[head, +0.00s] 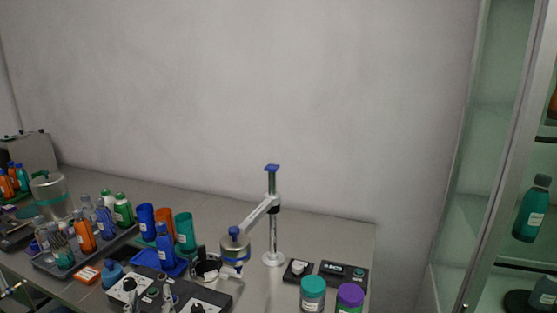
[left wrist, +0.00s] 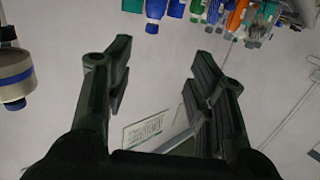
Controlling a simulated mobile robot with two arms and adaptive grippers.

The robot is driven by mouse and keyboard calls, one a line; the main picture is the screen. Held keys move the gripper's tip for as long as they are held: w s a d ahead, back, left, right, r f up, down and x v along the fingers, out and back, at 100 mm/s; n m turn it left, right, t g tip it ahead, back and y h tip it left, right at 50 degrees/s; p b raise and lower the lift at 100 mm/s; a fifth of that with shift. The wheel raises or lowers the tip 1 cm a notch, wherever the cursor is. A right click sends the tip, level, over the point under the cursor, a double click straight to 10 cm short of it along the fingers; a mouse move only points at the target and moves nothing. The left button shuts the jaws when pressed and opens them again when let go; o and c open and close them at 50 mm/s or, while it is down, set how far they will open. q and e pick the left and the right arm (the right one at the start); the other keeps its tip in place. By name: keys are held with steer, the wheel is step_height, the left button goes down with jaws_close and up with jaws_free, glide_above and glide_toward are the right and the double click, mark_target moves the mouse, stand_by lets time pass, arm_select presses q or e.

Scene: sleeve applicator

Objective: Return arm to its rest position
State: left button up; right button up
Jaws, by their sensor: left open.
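The swing arm (head: 258,213) of the applicator reaches out from an upright post (head: 272,240) with a blue top (head: 272,167). It slopes down to the left and carries a silver cylinder (head: 236,254) with a blue cap at its end. In the left wrist view, a silver cylinder with a blue band (left wrist: 15,78) shows at the left edge, outside the fingers. My left gripper (left wrist: 160,50) is open, with no object between its fingertips. I cannot clearly pick it out in the head view. My right gripper is not in view.
Bottles in a grey tray (head: 52,270), coloured cups (head: 185,232) and a blue tray (head: 158,262) stand left of the arm. Black devices (head: 342,271) and two lidded jars (head: 313,292) stand right. A glass cabinet (head: 500,190) is at far right. The wall behind is bare.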

arm_select(q)
steer(key=s+d+f+m+g+h, duration=0.3)
steer(key=s+f+g, duration=0.6)
steer(key=s+f, duration=0.75)
steer(key=s+d+f+m+g+h, duration=0.2)
steer(key=s+d+m+g+h, duration=0.15)
steer(key=s, duration=0.85)
step_height(320, 180, down, 24)
steer(key=g, duration=0.1)
steer(key=s+a+f+g, duration=0.1)
steer(key=s+a+f, duration=0.1)
steer(key=s+f, duration=1.6)
steer(key=shift+a+g+y, duration=0.25)
steer(key=shift+g+y, duration=0.1)
steer(key=shift+y, duration=0.1)
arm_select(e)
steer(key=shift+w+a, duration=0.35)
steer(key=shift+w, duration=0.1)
